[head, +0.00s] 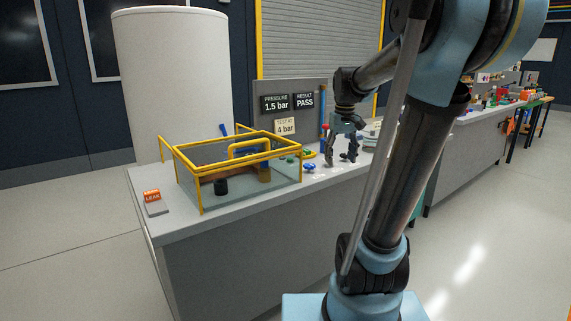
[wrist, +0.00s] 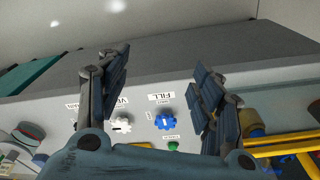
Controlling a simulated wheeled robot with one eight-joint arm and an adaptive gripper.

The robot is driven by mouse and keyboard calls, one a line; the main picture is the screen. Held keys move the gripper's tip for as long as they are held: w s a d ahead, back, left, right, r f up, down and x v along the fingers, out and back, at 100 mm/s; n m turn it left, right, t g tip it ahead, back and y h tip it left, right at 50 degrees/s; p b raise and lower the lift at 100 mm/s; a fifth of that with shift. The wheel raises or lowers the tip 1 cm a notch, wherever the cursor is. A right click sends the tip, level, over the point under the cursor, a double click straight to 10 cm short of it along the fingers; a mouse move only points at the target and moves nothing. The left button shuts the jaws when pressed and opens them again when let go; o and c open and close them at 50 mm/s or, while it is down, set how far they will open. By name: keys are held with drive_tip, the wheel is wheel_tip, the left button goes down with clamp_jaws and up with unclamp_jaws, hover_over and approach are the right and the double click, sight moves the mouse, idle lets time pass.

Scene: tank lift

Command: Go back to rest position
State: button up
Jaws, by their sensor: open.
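My gripper (head: 342,157) hangs over the right part of the grey bench (head: 240,200), pointing down. In the wrist view my gripper (wrist: 160,85) has its two fingers wide apart with nothing between the tips. Below and between the fingers are a blue knob (wrist: 165,119) by a label reading FILL and a white knob (wrist: 120,123) by another label, partly hidden. A green button (wrist: 173,146) sits close to the blue knob. The gripper looks apart from the knobs.
A yellow-framed clear guard (head: 240,165) stands on the bench left of my gripper. Sign boards (head: 290,104) read 1.5 bar, PASS and 4 bar. A large white tank (head: 175,80) stands behind. The floor in front is clear.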

drive_tip(key=s+f+m+t, duration=0.1)
drive_tip(key=s+f+m, duration=0.1)
drive_tip(key=s+f, duration=1.5)
drive_tip(key=s, duration=0.4)
drive_tip(key=shift+f, duration=0.15)
drive_tip(key=shift+w+f, duration=0.2)
drive_tip(key=shift+w, duration=0.1)
idle(0.4)
